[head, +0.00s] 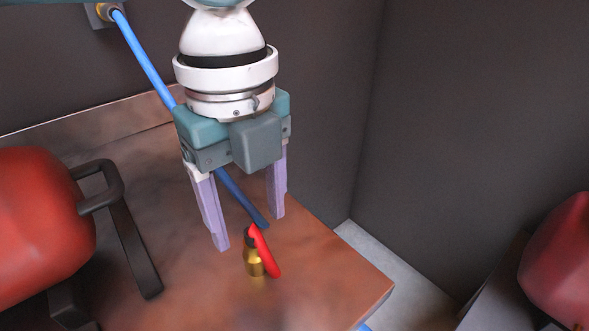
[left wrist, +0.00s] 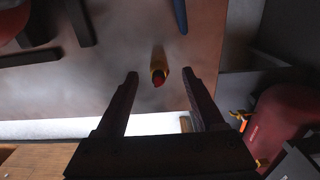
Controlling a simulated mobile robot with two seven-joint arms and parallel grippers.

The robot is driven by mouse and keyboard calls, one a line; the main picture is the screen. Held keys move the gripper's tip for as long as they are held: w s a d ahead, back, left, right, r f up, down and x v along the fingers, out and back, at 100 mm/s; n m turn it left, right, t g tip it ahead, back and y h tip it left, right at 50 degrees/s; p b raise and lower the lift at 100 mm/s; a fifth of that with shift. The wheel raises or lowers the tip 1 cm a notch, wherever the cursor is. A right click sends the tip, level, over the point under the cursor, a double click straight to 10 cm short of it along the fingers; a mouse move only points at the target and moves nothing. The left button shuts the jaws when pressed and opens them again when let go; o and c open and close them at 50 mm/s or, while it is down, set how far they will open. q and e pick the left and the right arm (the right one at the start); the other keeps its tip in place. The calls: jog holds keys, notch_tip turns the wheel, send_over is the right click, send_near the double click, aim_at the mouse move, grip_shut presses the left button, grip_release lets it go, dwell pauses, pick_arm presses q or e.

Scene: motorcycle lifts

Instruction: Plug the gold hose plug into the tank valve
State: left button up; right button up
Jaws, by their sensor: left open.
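A small upright gold fitting (head: 255,262) with a dark top and a red lever (head: 266,253) stands on the brown worktop; I cannot tell whether it is the hose plug or the tank valve. My left gripper (head: 250,231) points down above it, open and empty. In the left wrist view, the gold fitting (left wrist: 158,64) shows between the fingertips, touching neither. A blue hose (head: 145,55) comes from a wall fitting, passes behind my gripper and ends near the gold fitting, apart from it in the left wrist view (left wrist: 180,15). My right gripper is not in view.
A red tank (head: 40,225) with a black handle (head: 100,190) stands on the left of the brown worktop (head: 330,275). The worktop's right edge is close to the gold fitting. Another red object (head: 560,260) is at the far right. Dark walls stand behind.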

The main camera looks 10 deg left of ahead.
aim_at(252, 233)
pick_arm(q)
jog(key=f, duration=0.5)
jog(key=shift+s+d+f, duration=0.1)
jog(key=shift+s+d, duration=0.05)
jog(key=shift+s, duration=0.2)
grip_shut()
dwell(0.3)
